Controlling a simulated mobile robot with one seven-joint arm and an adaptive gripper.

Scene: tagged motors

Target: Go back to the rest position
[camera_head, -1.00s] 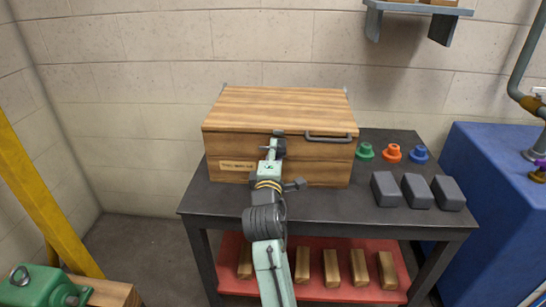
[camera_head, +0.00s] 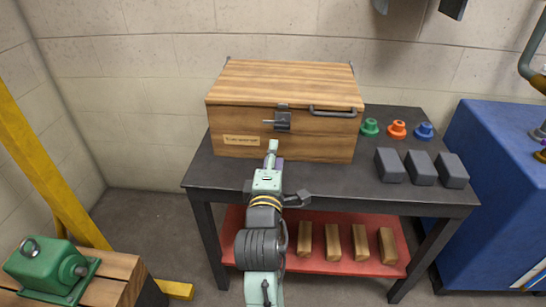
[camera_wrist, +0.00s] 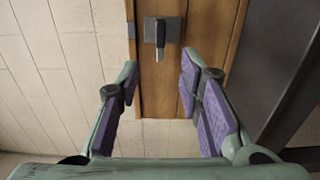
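My gripper (camera_head: 273,152) is in front of the wooden chest (camera_head: 285,78), over the near part of the dark table. In the wrist view my gripper (camera_wrist: 160,82) is open, with its purple-padded fingers apart and nothing between them. The chest's lid is down. A dark metal latch with a pin (camera_head: 282,121) is on the chest's front, and it also shows in the wrist view (camera_wrist: 162,32) beyond the fingertips, apart from them.
The dark table (camera_head: 330,180) bears green, orange and blue knobs (camera_head: 397,130) and grey blocks (camera_head: 421,167) at right. Wooden blocks (camera_head: 333,242) lie on the red lower shelf. A blue cabinet (camera_head: 500,180) stands right. A green motor (camera_head: 47,267) and yellow post (camera_head: 45,165) are left.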

